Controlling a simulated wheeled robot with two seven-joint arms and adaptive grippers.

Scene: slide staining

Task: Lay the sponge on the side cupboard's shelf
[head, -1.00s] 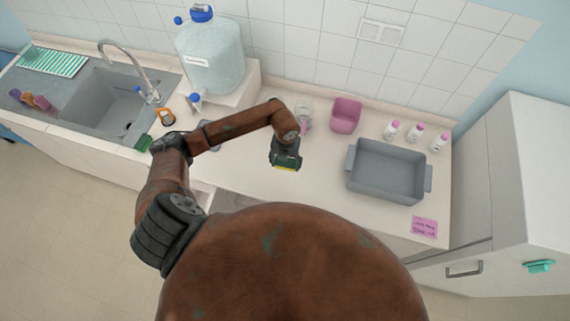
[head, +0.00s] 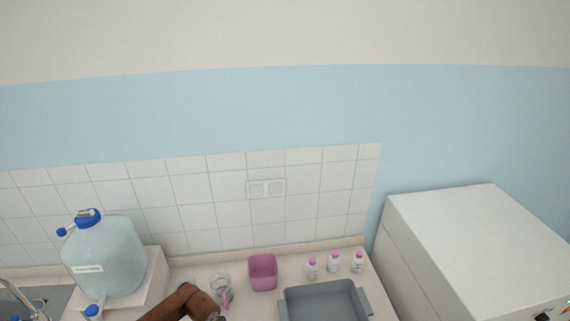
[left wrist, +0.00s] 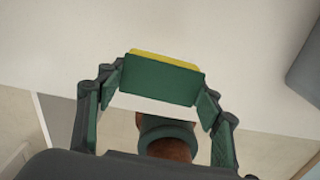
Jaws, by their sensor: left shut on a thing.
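The sponge (left wrist: 160,78) is a green block with a yellow layer along its far edge. In the left wrist view my left gripper (left wrist: 160,85) is shut on it, a finger at each end, above the pale counter. In the head view only part of my left arm shows at the bottom edge; the gripper and sponge are out of that picture. My right gripper is in neither view.
On the counter stand a grey tub (head: 325,298), a pink container (head: 263,271), a glass vessel (head: 221,290) and small pink-capped bottles (head: 333,262). A large blue-capped water jug (head: 105,257) stands at the left. The tiled wall (head: 200,215) closes off the back.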

